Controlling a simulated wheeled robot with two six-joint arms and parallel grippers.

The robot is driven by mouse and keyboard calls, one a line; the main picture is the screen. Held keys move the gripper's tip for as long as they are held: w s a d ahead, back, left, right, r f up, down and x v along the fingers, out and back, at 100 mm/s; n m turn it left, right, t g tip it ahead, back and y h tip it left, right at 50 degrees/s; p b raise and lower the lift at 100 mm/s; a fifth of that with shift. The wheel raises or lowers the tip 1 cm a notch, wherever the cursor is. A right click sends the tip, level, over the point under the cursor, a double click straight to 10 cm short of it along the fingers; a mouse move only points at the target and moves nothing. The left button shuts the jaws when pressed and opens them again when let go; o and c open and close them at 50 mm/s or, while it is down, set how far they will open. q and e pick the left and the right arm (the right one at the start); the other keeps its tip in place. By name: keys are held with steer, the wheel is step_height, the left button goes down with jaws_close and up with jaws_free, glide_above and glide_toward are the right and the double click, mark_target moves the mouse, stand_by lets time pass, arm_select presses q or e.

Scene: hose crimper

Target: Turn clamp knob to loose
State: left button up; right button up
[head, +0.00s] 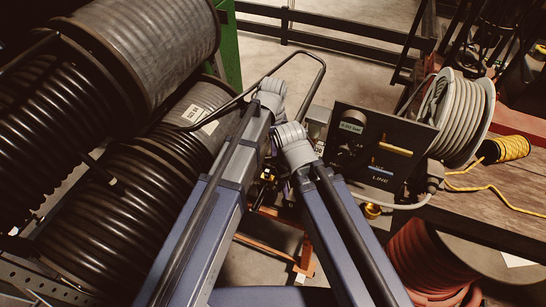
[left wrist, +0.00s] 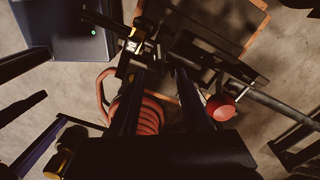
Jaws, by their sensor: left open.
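No knob can be named for certain as the clamp knob. A red rounded part (left wrist: 221,107), which may be it, sits at the end of a dark rod in the left wrist view, just right of my left gripper's right finger. My left gripper (left wrist: 163,75) is open, its two dark fingers reaching over dark machine parts. I see nothing held between them. In the head view my two blue-grey arms meet at the centre and hide most of the machine below. My right gripper cannot be made out.
Large black hose reels (head: 110,190) fill the left side. A black control box (head: 375,150) marked LINE stands right of my arms. A grey hose reel (head: 458,115) and a yellow cord spool (head: 507,148) sit on a wooden bench (head: 500,185). A red hose coil (head: 425,262) lies below.

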mark_target(273, 161)
arm_select(q)
step_height(273, 161, down, 6)
steer(key=b, duration=0.5)
steer(key=shift+c, duration=0.3)
jaws_close()
